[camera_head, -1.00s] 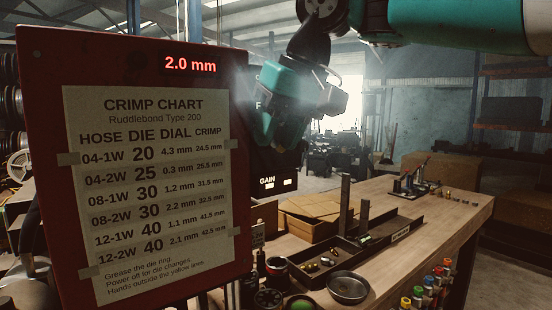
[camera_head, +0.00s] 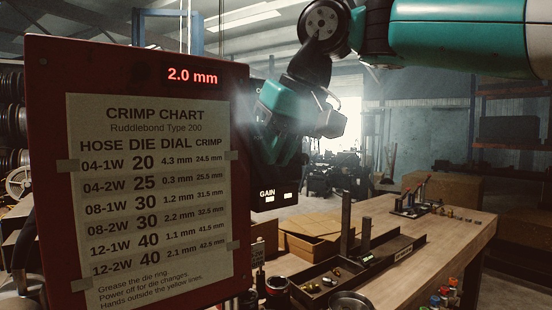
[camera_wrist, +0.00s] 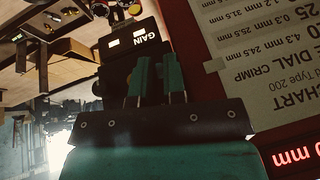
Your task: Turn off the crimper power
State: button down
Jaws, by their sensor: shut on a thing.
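The red crimper panel (camera_head: 140,75) fills the left of the head view, with a lit red display (camera_head: 192,76) reading 2.0 mm. A black control box (camera_head: 278,193) marked GAIN stands just behind its right edge; it also shows in the wrist view (camera_wrist: 118,55). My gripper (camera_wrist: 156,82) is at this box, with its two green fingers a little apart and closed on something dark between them. What they hold is mostly hidden, and I cannot tell whether it is a knob or a switch. In the head view the panel and the wrist hide the fingertips.
A crimp chart (camera_head: 150,180) is taped to the panel, close beside my gripper. A wooden workbench (camera_head: 440,240) to the right holds a dark parts tray (camera_head: 400,252), cardboard boxes (camera_head: 312,245) and small fittings. The space above the bench's right part is clear.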

jog(key=f+t+y+b, duration=0.1)
jog(key=b, duration=0.4)
jog(key=f+t+y+b, duration=0.1)
jog(key=t+b, duration=0.1)
jog(key=b, duration=0.3)
jog(key=f+t+y+b, duration=0.1)
jog(key=b, duration=0.4)
jog(key=shift+s+d+n+t, duration=0.2)
jog(key=shift+s+n+t, duration=0.05)
jog(key=shift+n+t, duration=0.05)
jog(key=shift+t+y+b, duration=0.4)
jog(key=shift+y+b, duration=0.1)
jog(key=shift+b, duration=0.5)
jog(key=shift+r, duration=0.1)
jog(key=c, duration=1.2)
grip_release()
